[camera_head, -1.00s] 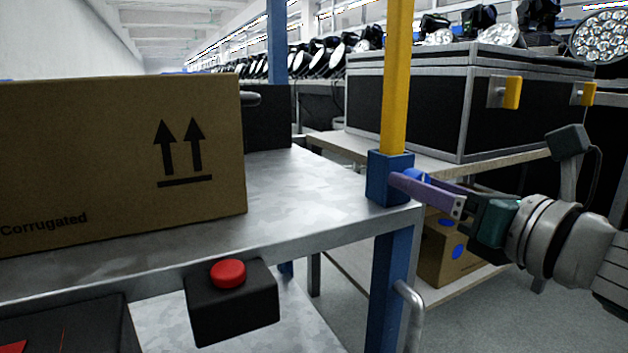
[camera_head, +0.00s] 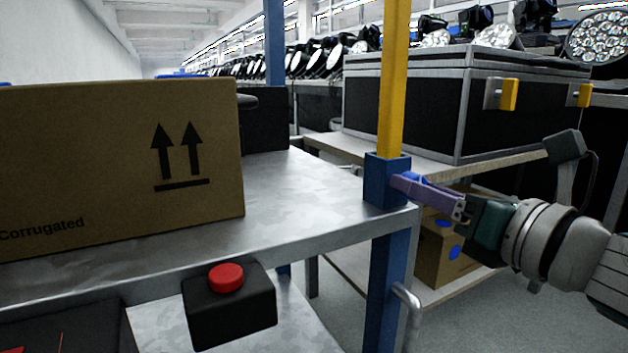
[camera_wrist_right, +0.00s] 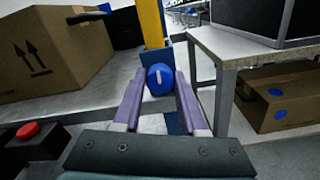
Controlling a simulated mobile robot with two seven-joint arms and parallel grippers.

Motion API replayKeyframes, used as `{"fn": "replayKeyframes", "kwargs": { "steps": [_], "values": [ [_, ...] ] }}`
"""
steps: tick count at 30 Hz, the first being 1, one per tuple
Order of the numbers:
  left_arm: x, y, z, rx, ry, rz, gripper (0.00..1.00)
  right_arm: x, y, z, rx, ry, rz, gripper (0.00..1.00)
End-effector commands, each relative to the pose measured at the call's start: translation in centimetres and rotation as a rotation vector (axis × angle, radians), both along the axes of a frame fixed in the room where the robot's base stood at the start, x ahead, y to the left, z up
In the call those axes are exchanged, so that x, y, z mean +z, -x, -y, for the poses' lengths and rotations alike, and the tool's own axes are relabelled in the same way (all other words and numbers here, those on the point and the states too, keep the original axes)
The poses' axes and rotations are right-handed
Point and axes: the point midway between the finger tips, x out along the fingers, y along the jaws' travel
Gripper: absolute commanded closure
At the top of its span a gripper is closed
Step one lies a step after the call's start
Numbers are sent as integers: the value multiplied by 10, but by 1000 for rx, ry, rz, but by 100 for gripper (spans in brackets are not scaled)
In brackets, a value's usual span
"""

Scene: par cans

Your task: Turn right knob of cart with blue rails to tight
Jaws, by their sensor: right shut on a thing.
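The cart with blue rails has a grey metal top (camera_head: 290,220). At its right corner stands a blue post (camera_head: 385,270) with a yellow upright (camera_head: 393,80) in its socket. The right knob (camera_wrist_right: 158,88) is blue with a white line on its face, which stands nearly vertical in the right wrist view. In the head view the knob (camera_head: 411,176) is mostly hidden by my fingers. My right gripper (camera_head: 402,182) comes from the right and is shut on the knob, with one purple finger on each side; the fingers (camera_wrist_right: 160,88) also show in the right wrist view. My left gripper is out of view.
A cardboard box (camera_head: 110,165) fills the left of the cart top. A black box with a red button (camera_head: 226,278) hangs on its front edge. Behind my right arm a wooden table (camera_head: 440,170) bears a black case (camera_head: 410,105), with a cardboard box (camera_head: 440,250) below.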

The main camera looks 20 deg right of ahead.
Motion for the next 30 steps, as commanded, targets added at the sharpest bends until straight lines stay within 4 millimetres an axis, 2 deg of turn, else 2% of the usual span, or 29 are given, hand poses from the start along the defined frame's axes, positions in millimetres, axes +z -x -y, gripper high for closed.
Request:
{"fn": "replayKeyframes", "kwargs": {
  "steps": [8, 30],
  "values": [
    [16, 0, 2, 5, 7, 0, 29, 3, 0, 0, -3, -200, -17, 100],
    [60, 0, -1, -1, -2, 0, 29, 2, 0, 1, -2, -900, -71, 100]
  ]
}}
